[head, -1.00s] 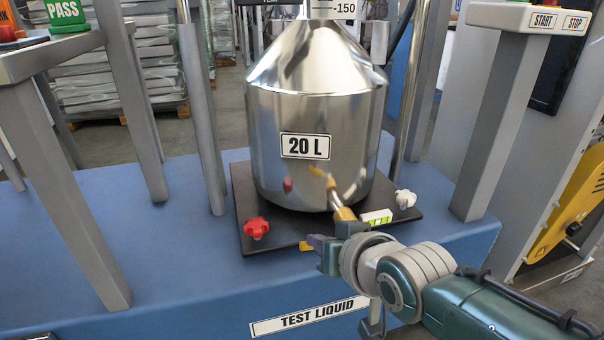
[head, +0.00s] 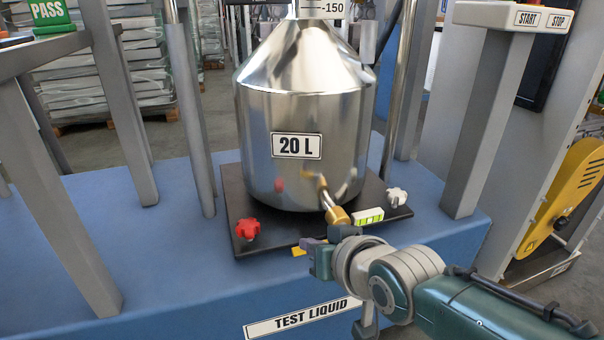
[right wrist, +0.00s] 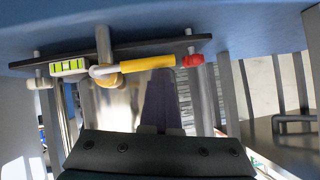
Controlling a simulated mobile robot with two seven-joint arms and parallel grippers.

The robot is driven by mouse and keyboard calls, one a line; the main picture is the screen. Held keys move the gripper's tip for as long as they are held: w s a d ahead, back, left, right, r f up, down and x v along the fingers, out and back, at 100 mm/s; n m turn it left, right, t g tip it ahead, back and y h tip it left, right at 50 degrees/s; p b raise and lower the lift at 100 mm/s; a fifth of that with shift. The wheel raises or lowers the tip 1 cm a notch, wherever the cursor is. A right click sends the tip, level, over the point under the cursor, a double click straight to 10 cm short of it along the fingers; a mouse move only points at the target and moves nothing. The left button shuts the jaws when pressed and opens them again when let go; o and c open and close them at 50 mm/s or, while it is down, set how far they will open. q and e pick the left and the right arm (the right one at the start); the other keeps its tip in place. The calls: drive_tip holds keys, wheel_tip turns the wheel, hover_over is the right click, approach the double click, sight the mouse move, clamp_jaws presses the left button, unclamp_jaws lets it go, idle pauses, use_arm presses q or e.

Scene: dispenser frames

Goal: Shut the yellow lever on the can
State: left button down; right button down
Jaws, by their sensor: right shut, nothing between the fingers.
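The steel can (head: 300,150), labelled 20 L, stands upright on a dark plate. A short pipe with a brass valve (head: 337,215) comes out low at its front. The yellow lever (right wrist: 148,64) lies crosswise to the pipe in the right wrist view, its free end towards the red knob. In the head view only a bit of the yellow lever (head: 299,251) shows beside my gripper. My right gripper (head: 312,252) is shut and empty in front of the valve, its dark fingers (right wrist: 160,98) close to the lever. I cannot tell whether they touch. My left gripper is not in view.
The black plate (head: 275,222) carries a red knob (head: 247,229), a white knob (head: 396,197) and a green spirit level (head: 369,215). Grey posts (head: 190,120) stand on the blue bench (head: 170,270) at both sides. A START/STOP panel (head: 513,16) is at upper right.

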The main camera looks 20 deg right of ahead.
drive_tip(key=s+r+p, duration=0.9)
drive_tip(key=p, duration=0.2)
drive_tip(key=shift+r, duration=0.25)
drive_tip(key=s+d+r+n+g+h+p, duration=0.1)
drive_tip(key=s+r+g+p, duration=0.2)
drive_tip(key=s+r+p, duration=0.7)
drive_tip(key=s+d+r+n+g+p, duration=0.15)
drive_tip(key=s+r+p, duration=0.25)
drive_tip(key=r+p, duration=1.2)
drive_tip(key=s+d+r+n+g+h+p, duration=0.1)
drive_tip(key=s+r+g+p, duration=0.2)
drive_tip(key=s+r+p, duration=0.95)
drive_tip(key=w+r+p, duration=0.2)
drive_tip(key=r+p, duration=1.3)
drive_tip(key=r, duration=0.4)
drive_tip(key=w+r+p, duration=0.3)
drive_tip(key=r+p, duration=1.2)
drive_tip(key=r, duration=0.4)
drive_tip(key=shift+w+d+r, duration=0.15)
drive_tip(key=shift+w+r, duration=0.05)
drive_tip(key=shift+r, duration=0.2)
